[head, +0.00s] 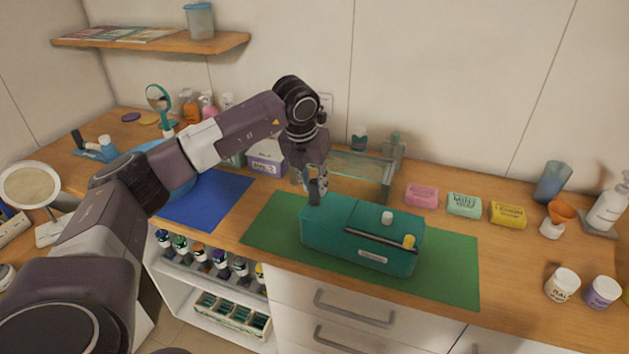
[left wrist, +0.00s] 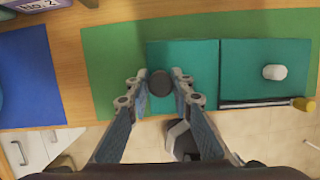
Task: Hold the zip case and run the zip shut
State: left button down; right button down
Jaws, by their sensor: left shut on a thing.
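The teal zip case (head: 345,250) lies on a green mat (head: 265,230) on the counter. A dark strip, which looks like the zip (head: 375,239), runs along its front top edge. A yellow tab (head: 408,242) sits at the strip's right end. A white knob (head: 387,218) stands on top. My left gripper (head: 314,186) comes down at the case's left end, shut on a dark upright grip (head: 313,192). In the left wrist view the grip's round black top (left wrist: 160,83) lies between the fingertips, and the yellow tab (left wrist: 304,104) is far right. My right gripper is out of view.
A clear tray (head: 365,175) stands close behind the case. Pink (head: 422,195), mint (head: 464,204) and yellow (head: 508,214) soap boxes lie behind right. A blue mat (head: 205,198) lies left. Two jars (head: 562,285) stand front right. The counter's front edge is near the case.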

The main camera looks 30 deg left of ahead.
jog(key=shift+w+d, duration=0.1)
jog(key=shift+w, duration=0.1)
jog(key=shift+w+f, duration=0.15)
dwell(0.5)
